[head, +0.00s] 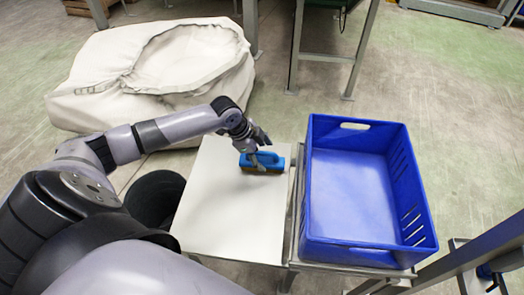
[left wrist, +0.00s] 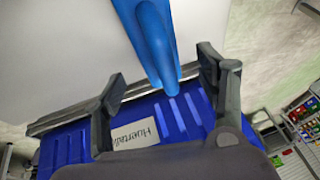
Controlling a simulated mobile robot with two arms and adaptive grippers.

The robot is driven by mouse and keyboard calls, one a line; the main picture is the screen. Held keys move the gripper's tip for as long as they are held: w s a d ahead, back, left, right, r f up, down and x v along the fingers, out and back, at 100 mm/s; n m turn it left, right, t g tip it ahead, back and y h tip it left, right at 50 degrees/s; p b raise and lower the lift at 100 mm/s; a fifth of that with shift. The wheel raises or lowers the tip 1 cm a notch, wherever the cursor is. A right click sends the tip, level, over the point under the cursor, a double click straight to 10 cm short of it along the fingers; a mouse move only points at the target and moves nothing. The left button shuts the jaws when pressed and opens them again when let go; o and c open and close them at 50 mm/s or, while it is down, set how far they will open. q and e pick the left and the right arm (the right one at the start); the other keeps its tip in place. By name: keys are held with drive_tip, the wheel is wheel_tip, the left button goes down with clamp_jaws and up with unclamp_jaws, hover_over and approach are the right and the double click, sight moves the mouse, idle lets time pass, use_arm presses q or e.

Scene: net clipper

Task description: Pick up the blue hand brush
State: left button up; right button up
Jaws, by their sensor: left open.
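The blue hand brush (head: 270,162) lies on the white table (head: 228,222) near its far right edge, bristles down. My left gripper (head: 262,150) is over the brush, and its fingers partly cover it in the head view. In the left wrist view my left gripper (left wrist: 163,85) is open, its two fingers spread either side of the end of the brush (left wrist: 152,40). Whether a finger touches the brush I cannot tell. My right gripper is not in view.
A blue crate (head: 317,190), empty, stands just right of the white table. A black bin (head: 152,200) is at the table's left. A large white sack (head: 85,85) lies on the floor behind. Metal frame legs (head: 297,50) stand at the back.

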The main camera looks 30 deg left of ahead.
sight(268, 161)
use_arm(q)
drive_tip(key=b+x, duration=0.1)
drive_tip(key=x, duration=0.3)
drive_tip(key=shift+d+f, duration=0.1)
drive_tip(key=shift+f, duration=0.1)
drive_tip(key=shift+w+d+f, duration=0.1)
drive_tip(key=shift+w+f, duration=0.05)
drive_tip(key=shift+f, duration=0.15)
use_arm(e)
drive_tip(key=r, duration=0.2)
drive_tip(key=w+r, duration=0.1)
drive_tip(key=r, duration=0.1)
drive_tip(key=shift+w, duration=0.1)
use_arm(q)
drive_tip(key=shift+c, duration=0.5)
drive_tip(key=c, duration=1.3)
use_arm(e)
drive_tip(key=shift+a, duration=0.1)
use_arm(q)
drive_tip(key=shift+o, duration=0.2)
drive_tip(key=shift+r, duration=0.45)
wheel_tip(268, 161, up, 9)
drive_tip(key=shift+r+p, duration=0.1)
drive_tip(key=shift+p, duration=1.05)
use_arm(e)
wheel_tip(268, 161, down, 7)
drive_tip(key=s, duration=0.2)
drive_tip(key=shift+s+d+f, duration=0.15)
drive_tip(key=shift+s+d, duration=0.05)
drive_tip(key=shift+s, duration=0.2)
